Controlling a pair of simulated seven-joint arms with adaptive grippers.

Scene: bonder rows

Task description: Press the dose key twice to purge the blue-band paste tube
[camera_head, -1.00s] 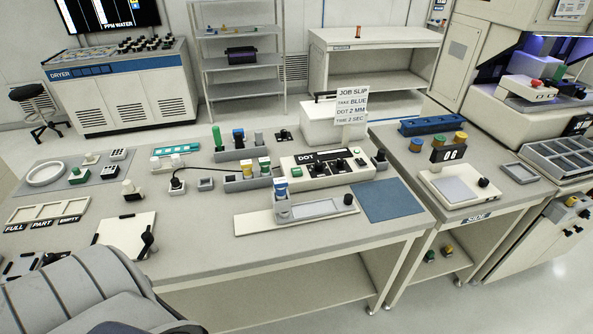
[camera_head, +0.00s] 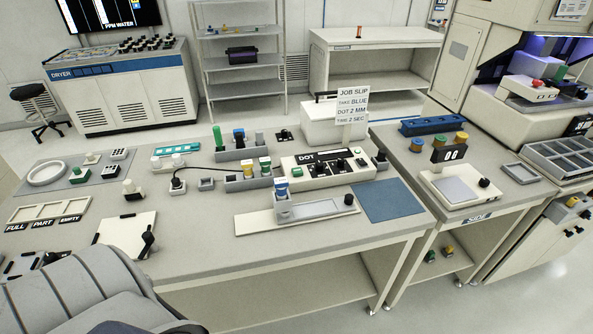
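The blue-band paste tube (camera_head: 282,187) appears to be the blue-topped one upright in the grey holder at the left end of the dosing stage (camera_head: 322,208). Another blue-topped tube (camera_head: 238,134) stands in the rear rack. The white DOT controller (camera_head: 326,168), with several black knobs or keys, sits behind the stage. A small black-topped unit (camera_head: 178,187) is at the end of a dark cable from the controller. I cannot tell which part is the dose key. Neither gripper can be made out; only grey arm-like parts show at lower left.
A job slip (camera_head: 352,105) reads blue, dot 2 mm, time 2 sec. A blue mat (camera_head: 388,200) lies right of the stage. A white board (camera_head: 126,234) lies at front left. The side table (camera_head: 490,197) carries a white unit (camera_head: 457,187) and a display reading 00.

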